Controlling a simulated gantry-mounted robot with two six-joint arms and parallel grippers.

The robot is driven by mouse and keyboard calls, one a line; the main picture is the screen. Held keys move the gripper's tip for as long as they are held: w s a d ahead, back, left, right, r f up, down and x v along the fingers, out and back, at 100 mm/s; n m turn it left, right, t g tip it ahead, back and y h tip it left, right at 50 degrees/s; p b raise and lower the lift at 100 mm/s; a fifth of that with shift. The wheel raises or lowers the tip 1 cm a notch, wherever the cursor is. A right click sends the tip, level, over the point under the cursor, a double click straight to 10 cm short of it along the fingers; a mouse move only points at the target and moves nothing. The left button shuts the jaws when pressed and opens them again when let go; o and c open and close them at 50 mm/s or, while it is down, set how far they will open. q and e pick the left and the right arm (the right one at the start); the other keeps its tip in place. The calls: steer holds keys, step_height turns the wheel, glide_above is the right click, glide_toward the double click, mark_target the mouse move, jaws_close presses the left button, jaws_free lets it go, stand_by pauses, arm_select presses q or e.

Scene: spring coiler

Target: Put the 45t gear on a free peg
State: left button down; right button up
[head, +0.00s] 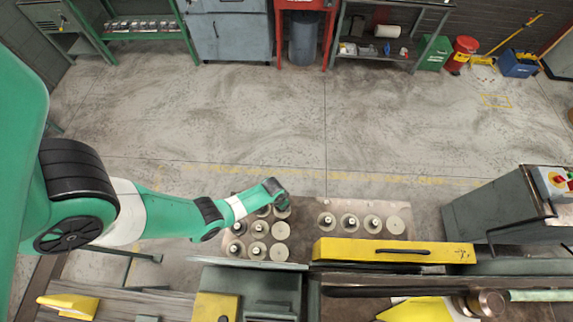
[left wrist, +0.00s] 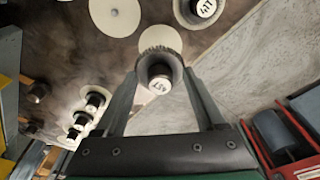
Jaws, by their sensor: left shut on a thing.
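The 45t gear (left wrist: 160,78), with its toothed grey rim and white label on the hub, is between the two fingers of my left gripper (left wrist: 160,90) in the left wrist view. The fingers are shut on it. In the head view my left gripper (head: 277,190) is over the back of the left group of round pieces; the gear there cannot be told apart from them. A gear with a dark hub and numbered label (left wrist: 203,9) stands ahead in the left wrist view. I cannot tell which pegs are free. My right gripper is not in view.
A plain pale disc (left wrist: 115,14) lies ahead, left of the held gear. In the head view several hubbed round pieces (head: 349,220) and a plain disc (head: 396,225) form a right group. A yellow cover with a black handle (head: 395,251) lies in front of that group.

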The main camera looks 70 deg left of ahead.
arm_select(q)
steer(key=shift+s, duration=0.1)
steer(key=shift+a, duration=0.1)
steer(key=shift+w+f+b, duration=0.2)
steer(key=shift+f+b, duration=0.1)
steer(key=shift+b, duration=0.05)
step_height(320, 180, down, 6)
steer(key=b, duration=0.5)
steer(key=shift+r, duration=0.25)
steer(key=shift+s+f+b, duration=0.1)
steer(key=shift+f+b, duration=0.5)
steer(key=shift+b, duration=0.1)
stand_by(0.6)
jaws_free()
